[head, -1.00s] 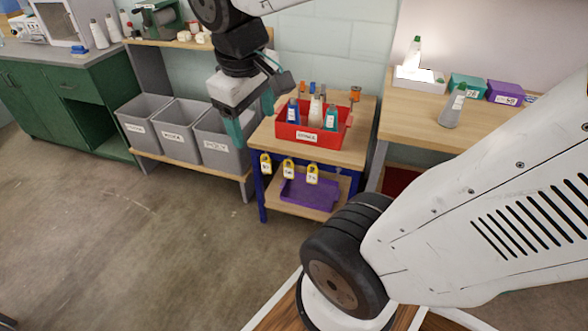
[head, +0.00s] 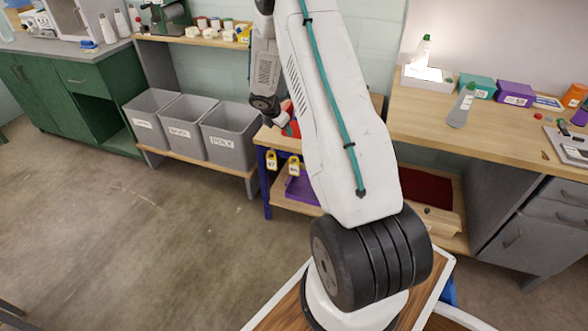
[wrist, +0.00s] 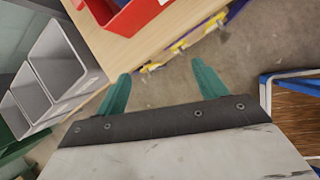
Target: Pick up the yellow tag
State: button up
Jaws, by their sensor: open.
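Two yellow tags hang at the front edge of the small blue-legged table in the head view, a left one (head: 271,161) and a right one (head: 294,166). My arm hides the table front right of them. In the wrist view, yellow tags (wrist: 180,46) line the table edge, seen at a steep angle just beyond my fingertips. My gripper (wrist: 160,68) is open and empty, its two teal fingers apart. It appears apart from the tags. In the head view my gripper is hidden behind my arm.
A red bin (wrist: 132,14) sits on the tabletop near the edge. A purple tray (head: 301,190) lies on the lower shelf. Grey bins (head: 228,137) stand left of the table, and a wooden workbench (head: 486,125) stands right. The floor in front is clear.

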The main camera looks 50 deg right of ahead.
aim_at(294, 164)
jog(key=d+f+n, duration=0.1)
jog(key=f, duration=0.5)
jog(key=s+d+f+n+y, duration=0.1)
jog(key=f+n, duration=0.1)
jog(key=f, duration=0.4)
jog(key=s+d+f+n, duration=0.1)
jog(key=d+f, duration=0.1)
jog(key=f, duration=0.4)
jog(key=shift+s+n+y, duration=0.1)
jog(key=shift+n+y, duration=0.2)
jog(key=shift+n, duration=0.1)
jog(key=x, duration=0.7)
jog(key=shift+w+d, duration=0.15)
jog(key=shift+w, duration=0.05)
jog(key=c, duration=1.1)
